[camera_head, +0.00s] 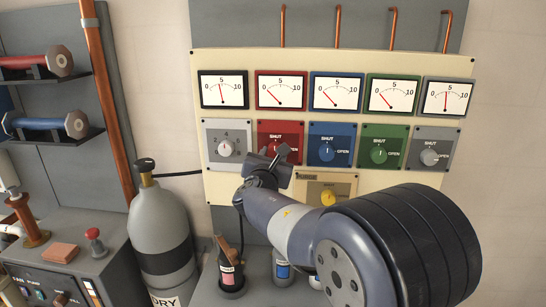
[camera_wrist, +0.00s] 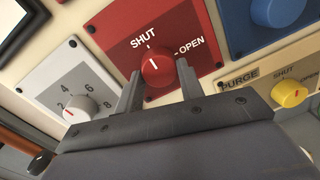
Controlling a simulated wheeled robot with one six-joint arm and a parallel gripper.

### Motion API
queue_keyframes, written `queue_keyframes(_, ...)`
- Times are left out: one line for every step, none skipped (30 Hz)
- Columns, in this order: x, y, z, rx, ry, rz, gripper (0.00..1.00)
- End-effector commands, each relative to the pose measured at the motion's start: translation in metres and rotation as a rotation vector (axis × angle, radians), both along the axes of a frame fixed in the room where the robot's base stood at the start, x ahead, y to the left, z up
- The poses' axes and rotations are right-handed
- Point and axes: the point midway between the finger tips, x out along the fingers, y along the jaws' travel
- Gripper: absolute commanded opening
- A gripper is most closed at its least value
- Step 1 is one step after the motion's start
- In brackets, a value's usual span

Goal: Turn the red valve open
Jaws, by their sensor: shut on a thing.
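The red valve is a round red knob (camera_wrist: 158,68) on a red plate (camera_wrist: 190,30) marked SHUT and OPEN. In the wrist view its white mark points toward SHUT. My gripper (camera_wrist: 160,72) is shut on the knob, one finger on each side. In the head view my gripper (camera_head: 279,156) is in front of the red plate (camera_head: 292,130) and hides most of the knob. The red-framed gauge (camera_head: 281,90) above has its needle at the low left.
A grey-white dial (camera_head: 225,147) is left of the red plate; a blue valve (camera_head: 328,151), green valve (camera_head: 379,154) and grey valve (camera_head: 430,157) are to the right. A yellow purge knob (camera_head: 328,197) is below. A gas cylinder (camera_head: 160,230) stands at left, bottles (camera_head: 231,273) below.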

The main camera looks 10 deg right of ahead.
Motion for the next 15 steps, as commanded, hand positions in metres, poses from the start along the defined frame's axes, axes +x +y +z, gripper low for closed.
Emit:
queue_keyframes(-0.0001, -0.0001, 0.0001, 0.000, 0.000, 0.000, 0.21)
queue_keyframes(-0.0001, -0.0001, 0.0001, 0.000, 0.000, 0.000, 0.19)
queue_keyframes(-0.0001, 0.0000, 0.0001, 0.000, 0.000, 0.000, 0.15)
queue_keyframes(-0.0001, 0.0000, 0.0001, 0.000, 0.000, 0.000, 0.14)
queue_keyframes(-0.0001, -0.0001, 0.0001, 0.000, 0.000, 0.000, 0.14)
queue_keyframes(-0.0001, -0.0001, 0.0000, 0.001, 0.000, 0.000, 0.14)
queue_keyframes(-0.0001, 0.0000, -0.0001, 0.002, -0.001, 0.000, 0.14)
queue_keyframes(-0.0001, 0.0000, -0.0003, 0.005, -0.002, 0.000, 0.14)
queue_keyframes(-0.0001, 0.0000, -0.0006, 0.008, -0.003, 0.000, 0.14)
queue_keyframes(-0.0001, 0.0000, -0.0008, 0.013, -0.005, 0.000, 0.14)
queue_keyframes(-0.0001, 0.0001, -0.0010, 0.019, -0.006, 0.000, 0.14)
queue_keyframes(-0.0001, 0.0001, -0.0013, 0.029, -0.010, 0.000, 0.14)
queue_keyframes(-0.0001, 0.0002, -0.0015, 0.038, -0.014, 0.000, 0.14)
queue_keyframes(-0.0001, 0.0003, -0.0018, 0.048, -0.018, 0.000, 0.14)
queue_keyframes(-0.0001, 0.0003, -0.0023, 0.066, -0.024, 0.000, 0.14)
